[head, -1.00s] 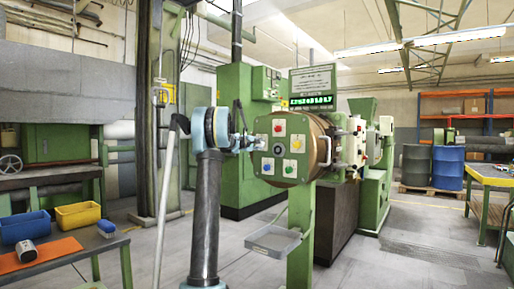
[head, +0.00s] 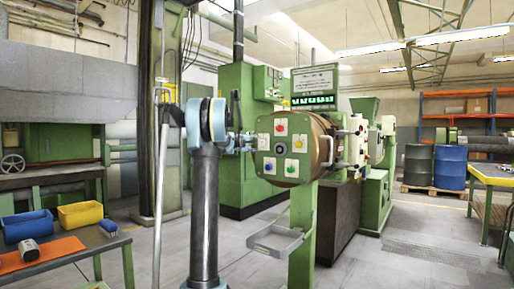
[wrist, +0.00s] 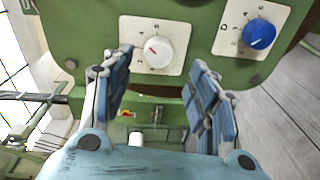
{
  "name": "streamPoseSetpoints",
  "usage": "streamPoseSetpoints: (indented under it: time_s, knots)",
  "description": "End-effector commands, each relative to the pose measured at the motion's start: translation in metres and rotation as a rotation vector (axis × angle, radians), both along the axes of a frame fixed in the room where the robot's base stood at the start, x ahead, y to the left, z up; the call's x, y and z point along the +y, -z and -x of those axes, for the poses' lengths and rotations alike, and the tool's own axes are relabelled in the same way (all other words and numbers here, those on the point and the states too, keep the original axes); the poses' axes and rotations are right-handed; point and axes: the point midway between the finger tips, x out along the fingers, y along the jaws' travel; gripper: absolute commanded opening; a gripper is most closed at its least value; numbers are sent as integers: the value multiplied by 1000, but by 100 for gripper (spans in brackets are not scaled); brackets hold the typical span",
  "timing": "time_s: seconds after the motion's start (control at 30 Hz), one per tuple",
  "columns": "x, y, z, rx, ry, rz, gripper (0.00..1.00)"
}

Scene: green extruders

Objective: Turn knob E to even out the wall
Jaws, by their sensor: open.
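A green round control panel (head: 310,150) faces my arm and carries several coloured knobs on white plates. In the wrist view a white knob (wrist: 158,51) with a red pointer mark sits on its plate, beyond and between my fingers. Its letter cannot be read, so I cannot tell for sure that it is knob E. A blue knob (wrist: 259,34) on a plate marked D is to its right. My gripper (wrist: 160,80) is open and empty, with its blue-padded fingers apart. In the head view my gripper (head: 246,143) is at the panel's left edge.
A grey tray (head: 274,240) juts out below the panel. A bench at left holds a yellow bin (head: 80,215) and a blue bin (head: 27,225). Open floor lies right of the machine.

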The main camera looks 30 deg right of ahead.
Motion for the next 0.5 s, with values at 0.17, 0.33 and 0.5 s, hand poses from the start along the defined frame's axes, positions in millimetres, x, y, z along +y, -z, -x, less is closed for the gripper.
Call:
streamPoseSetpoints:
  time_s: [0.17, 0.33, 0.5]
  knots:
    - [28, -1, 13, 0, -2, 0, 54]
    - [45, -2, 20, 0, -2, -1, 54]
    - [51, -2, 24, 0, -1, -1, 54]
